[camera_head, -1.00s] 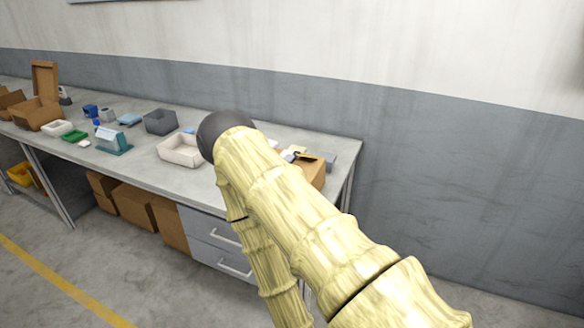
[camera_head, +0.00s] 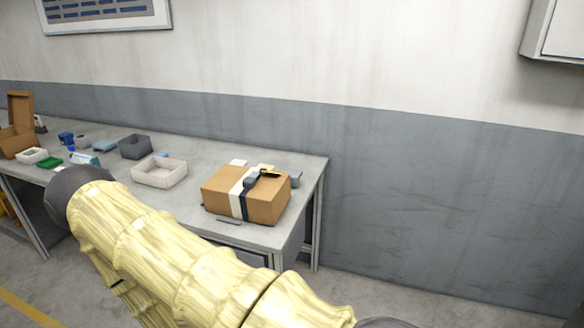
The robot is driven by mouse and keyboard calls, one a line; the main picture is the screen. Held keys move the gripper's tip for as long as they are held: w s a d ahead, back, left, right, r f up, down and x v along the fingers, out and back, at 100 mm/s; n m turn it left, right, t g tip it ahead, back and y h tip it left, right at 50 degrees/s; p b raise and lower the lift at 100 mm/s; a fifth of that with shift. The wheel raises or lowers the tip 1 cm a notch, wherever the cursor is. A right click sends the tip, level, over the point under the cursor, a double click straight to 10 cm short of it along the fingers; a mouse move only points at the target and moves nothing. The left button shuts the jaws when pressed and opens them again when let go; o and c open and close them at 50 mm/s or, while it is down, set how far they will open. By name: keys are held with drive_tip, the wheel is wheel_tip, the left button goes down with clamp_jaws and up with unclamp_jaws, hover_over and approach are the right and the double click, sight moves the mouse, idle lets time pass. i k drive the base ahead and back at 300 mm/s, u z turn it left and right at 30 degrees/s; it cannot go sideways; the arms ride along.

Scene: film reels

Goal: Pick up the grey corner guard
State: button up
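I cannot single out the grey corner guard with certainty. A small grey block (camera_head: 295,179) stands at the right end of the workbench, just behind the right side of a cardboard box. A thin dark grey strip (camera_head: 229,221) lies flat near the bench's front edge, in front of the same box. Either is too small to identify surely. My pale yellow arm crosses the lower left of the head view, with its dark rounded joint over the bench front. My gripper is not in view.
The cardboard box (camera_head: 262,206) has a white and dark band and a black-and-yellow tool (camera_head: 268,174) on top. A white tray (camera_head: 160,173), a dark grey bin (camera_head: 135,147) and a green tray (camera_head: 50,163) stand further left. Bare workbench (camera_head: 205,166) shows between the white tray and box.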

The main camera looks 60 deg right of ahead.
sight(294, 174)
drive_tip(key=z, duration=0.45)
drive_tip(key=i, duration=1.4)
drive_tip(key=z, duration=1.6)
drive_tip(key=i, duration=0.65)
drive_tip(key=z, duration=0.65)
